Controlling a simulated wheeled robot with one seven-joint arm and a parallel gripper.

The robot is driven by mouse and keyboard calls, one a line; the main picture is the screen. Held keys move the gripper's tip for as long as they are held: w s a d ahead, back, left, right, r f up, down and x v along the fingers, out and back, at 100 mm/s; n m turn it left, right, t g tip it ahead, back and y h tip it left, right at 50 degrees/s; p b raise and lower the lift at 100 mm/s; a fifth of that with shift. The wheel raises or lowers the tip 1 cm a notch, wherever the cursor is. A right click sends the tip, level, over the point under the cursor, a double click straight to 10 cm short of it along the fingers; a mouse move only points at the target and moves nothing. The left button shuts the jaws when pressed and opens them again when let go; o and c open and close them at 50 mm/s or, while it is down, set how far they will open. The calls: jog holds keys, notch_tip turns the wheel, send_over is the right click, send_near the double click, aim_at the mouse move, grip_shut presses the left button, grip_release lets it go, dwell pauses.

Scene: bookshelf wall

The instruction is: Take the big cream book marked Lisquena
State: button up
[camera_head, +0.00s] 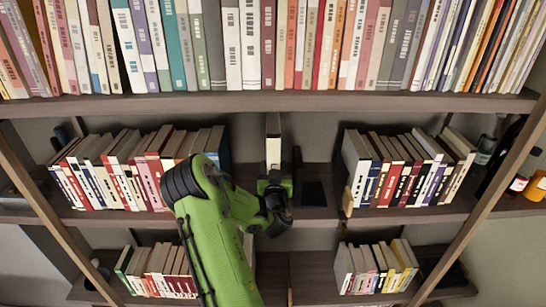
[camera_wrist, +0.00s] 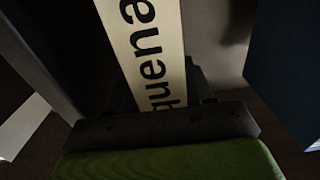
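The big cream book (camera_head: 273,140) stands upright in the gap in the middle of the second shelf. In the wrist view its spine (camera_wrist: 148,50) fills the upper middle, with the black letters "quena" visible; the rest of the word is out of view. My gripper (camera_head: 275,183) is in front of the lower part of this book and hides it in the head view. In the wrist view my gripper's dark palm bar (camera_wrist: 160,127) lies across the book's lower end. The fingers are too dark to make out, so I cannot tell whether they hold the book.
Book rows stand left (camera_head: 135,170) and right (camera_head: 408,170) of the gap. A dark upright bookend (camera_head: 298,168) is just right of the book. The top shelf (camera_head: 270,103) is full of books.

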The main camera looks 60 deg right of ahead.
jog(key=shift+w+d+f, duration=0.15)
jog(key=shift+w, duration=0.1)
jog(key=shift+c, duration=1.1)
grip_shut()
jog(key=shift+d+r, duration=0.1)
jog(key=shift+r, duration=0.1)
jog(key=shift+r, duration=0.1)
